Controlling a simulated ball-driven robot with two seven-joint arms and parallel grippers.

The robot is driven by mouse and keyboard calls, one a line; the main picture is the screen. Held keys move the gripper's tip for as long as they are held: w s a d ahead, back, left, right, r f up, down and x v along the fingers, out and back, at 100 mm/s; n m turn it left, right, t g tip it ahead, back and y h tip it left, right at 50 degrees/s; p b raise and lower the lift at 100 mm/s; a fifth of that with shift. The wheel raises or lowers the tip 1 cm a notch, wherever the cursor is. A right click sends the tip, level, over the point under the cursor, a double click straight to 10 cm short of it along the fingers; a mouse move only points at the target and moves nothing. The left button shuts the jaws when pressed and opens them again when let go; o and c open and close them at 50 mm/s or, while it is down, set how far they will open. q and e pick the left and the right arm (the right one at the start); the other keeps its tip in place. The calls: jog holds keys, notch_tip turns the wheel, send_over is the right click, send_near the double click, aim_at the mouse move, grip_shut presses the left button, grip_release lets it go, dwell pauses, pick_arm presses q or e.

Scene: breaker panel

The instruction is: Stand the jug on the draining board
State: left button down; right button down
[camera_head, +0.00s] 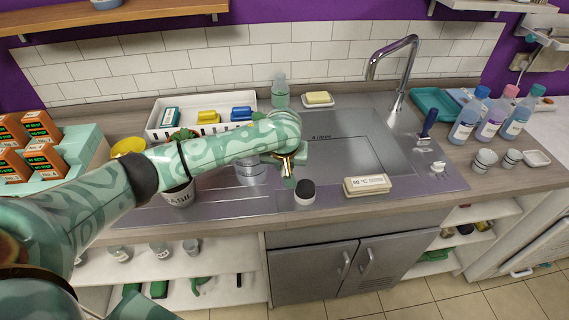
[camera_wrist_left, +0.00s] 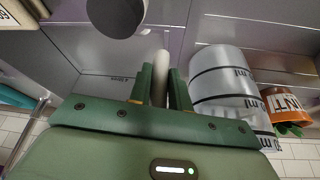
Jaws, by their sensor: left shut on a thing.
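The jug (camera_head: 250,173) is a clear grey cylinder with dark bands, partly hidden behind my left arm. In the left wrist view the jug (camera_wrist_left: 228,88) shows "ml" marks and stands right of the fingers. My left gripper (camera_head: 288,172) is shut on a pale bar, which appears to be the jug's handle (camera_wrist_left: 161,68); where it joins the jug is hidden. The draining board (camera_head: 225,208) is the ribbed metal left of the sink (camera_head: 345,160). The jug is over the board's right end by the basin; I cannot tell whether it touches.
A dark-topped white container (camera_head: 304,192) stands close to the gripper on the front edge. A basil pot (camera_head: 178,197) is on the left of the board. A white tray (camera_head: 160,118) stands behind. The tap (camera_head: 400,75) rises back right.

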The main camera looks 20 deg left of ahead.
pick_arm(q)
jog(key=shift+f, duration=0.45)
jog(key=c, duration=1.2)
grip_release()
